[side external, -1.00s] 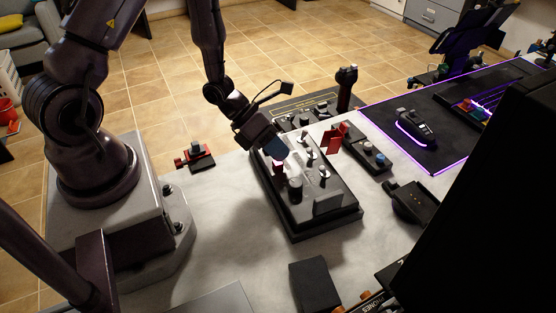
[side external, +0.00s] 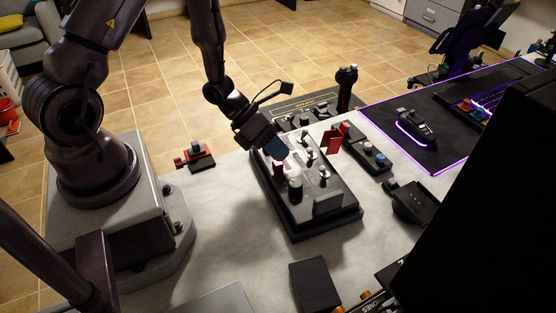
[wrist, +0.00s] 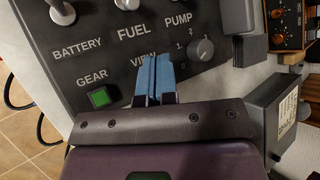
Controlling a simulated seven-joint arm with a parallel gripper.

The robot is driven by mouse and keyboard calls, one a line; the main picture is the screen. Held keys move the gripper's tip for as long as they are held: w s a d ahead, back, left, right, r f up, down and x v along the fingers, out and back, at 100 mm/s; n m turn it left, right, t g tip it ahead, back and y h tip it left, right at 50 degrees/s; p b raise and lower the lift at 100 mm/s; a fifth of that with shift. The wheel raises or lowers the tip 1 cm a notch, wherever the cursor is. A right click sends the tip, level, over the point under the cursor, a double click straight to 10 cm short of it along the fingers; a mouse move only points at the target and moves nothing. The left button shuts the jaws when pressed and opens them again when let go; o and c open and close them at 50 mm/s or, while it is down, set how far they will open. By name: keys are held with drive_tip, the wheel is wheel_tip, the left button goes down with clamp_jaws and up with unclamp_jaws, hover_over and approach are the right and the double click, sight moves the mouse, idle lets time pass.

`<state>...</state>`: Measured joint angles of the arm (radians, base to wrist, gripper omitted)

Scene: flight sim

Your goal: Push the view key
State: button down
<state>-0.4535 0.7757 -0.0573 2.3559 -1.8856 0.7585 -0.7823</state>
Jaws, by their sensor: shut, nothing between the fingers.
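My gripper (wrist: 154,80) is shut, its two blue fingertips side by side with nothing between them. In the wrist view the fingertips lie over the dark control panel (wrist: 60,72) at the "VIEW" label, covering part of that lettering. The view key itself is hidden, apparently behind the fingers; I cannot tell whether they touch it.
A lit green button (wrist: 99,97) under "GEAR" is left of the fingers. A round knob (wrist: 201,50) is to their right. Metal toggle switches (wrist: 60,11) line the panel's far side. The pale table left of the box is mostly clear.

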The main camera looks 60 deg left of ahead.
drive_tip(key=shift+f, duration=0.1)
idle(0.6)
drive_tip(key=shift+f, duration=0.35)
drive_tip(key=shift+r, duration=0.55)
drive_tip(key=shift+r, duration=2.9)
